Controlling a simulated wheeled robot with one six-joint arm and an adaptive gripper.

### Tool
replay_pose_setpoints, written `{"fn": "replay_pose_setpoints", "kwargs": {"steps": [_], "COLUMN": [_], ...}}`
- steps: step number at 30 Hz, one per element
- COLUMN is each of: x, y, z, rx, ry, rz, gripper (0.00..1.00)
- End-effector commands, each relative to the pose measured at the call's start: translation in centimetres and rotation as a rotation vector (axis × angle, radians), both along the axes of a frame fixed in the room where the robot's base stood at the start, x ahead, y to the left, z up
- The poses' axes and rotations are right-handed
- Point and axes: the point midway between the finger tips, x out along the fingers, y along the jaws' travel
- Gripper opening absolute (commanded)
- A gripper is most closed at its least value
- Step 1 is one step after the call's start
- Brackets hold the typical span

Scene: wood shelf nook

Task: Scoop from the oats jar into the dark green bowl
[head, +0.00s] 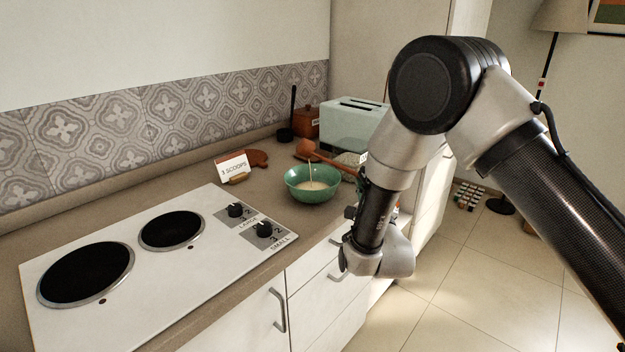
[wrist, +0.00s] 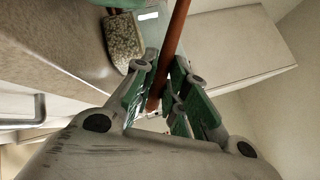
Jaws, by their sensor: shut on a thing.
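The dark green bowl (head: 300,194) stands upright on the counter beside the cooktop, with pale stuff inside. A reddish-brown scoop (head: 305,148) is above the bowl, its head over the far rim. A thin pale stream falls from it into the bowl. My gripper (wrist: 166,88) is shut on the scoop's handle (wrist: 178,32), which passes between the green-padded fingers. In the head view my arm mostly hides the gripper. The oats jar (wrist: 124,42), clear with pale flakes, stands left of the handle in the wrist view. It also shows partly behind my arm in the head view (head: 350,158).
A card reading "3 SCOOPS" (head: 233,166) stands left of the bowl, with a brown wooden piece (head: 257,158) behind it. A mint toaster (head: 350,125) and a wooden box (head: 306,121) stand at the back. The cooktop (head: 160,255) fills the near left counter.

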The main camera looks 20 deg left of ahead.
Motion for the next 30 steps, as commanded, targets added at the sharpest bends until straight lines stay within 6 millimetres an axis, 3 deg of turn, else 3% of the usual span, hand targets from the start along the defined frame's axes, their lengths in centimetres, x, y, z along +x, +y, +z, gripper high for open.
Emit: {"fn": "replay_pose_setpoints", "kwargs": {"steps": [30], "x": [-0.39], "y": [0.63], "z": [-0.71], "rx": [0.096], "ry": [0.056], "rz": [0.0], "gripper": [0.0]}}
